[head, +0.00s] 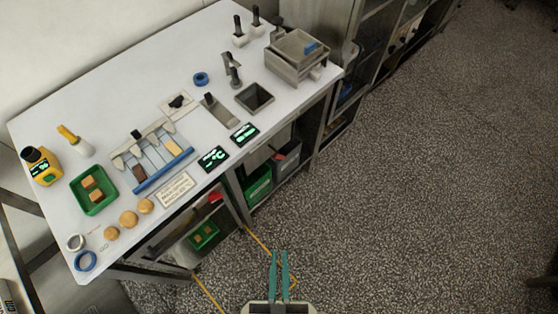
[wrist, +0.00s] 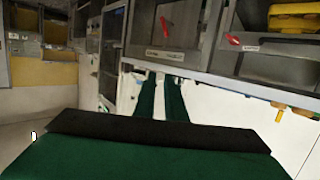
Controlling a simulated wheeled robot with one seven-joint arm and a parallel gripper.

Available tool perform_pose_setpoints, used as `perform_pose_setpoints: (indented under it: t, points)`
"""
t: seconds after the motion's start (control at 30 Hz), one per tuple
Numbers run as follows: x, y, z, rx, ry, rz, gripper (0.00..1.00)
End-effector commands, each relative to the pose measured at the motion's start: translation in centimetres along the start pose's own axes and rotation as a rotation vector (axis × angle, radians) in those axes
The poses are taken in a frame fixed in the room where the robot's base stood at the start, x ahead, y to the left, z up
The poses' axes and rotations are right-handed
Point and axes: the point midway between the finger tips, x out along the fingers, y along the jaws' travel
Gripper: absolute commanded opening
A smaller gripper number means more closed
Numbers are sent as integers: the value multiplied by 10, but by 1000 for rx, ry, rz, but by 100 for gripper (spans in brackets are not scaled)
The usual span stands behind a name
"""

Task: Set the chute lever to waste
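My gripper (head: 279,254) is at the bottom of the head view, over the floor in front of the bench. Its two teal fingers stand parallel with a narrow gap and nothing between them; the wrist view also shows this gap. A small black-handled lever (head: 178,101) sits on a pale plate on the bench top, well away from my gripper. It looks like the chute lever, but its markings are too small to read, so its setting cannot be told. A grey sloping piece with a black handle (head: 216,111) lies beside it, next to a square dark opening (head: 254,97).
The white bench (head: 60,120) holds a green tray (head: 111,192), a blue-edged slotted rack (head: 163,171), two dark displays and a grey box (head: 297,56). Green (head: 258,187) and grey bins stand below. Red handles show in the wrist view (wrist: 164,27). The speckled floor at right is clear.

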Motion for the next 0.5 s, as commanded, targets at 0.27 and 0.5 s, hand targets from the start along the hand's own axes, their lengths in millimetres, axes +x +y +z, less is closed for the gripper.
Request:
perform_pose_setpoints:
  t: [0.27,0.5]
  points:
    - [30,-4,44,-245,81,3,0]
    - [71,-10,92,-568,182,34,0]
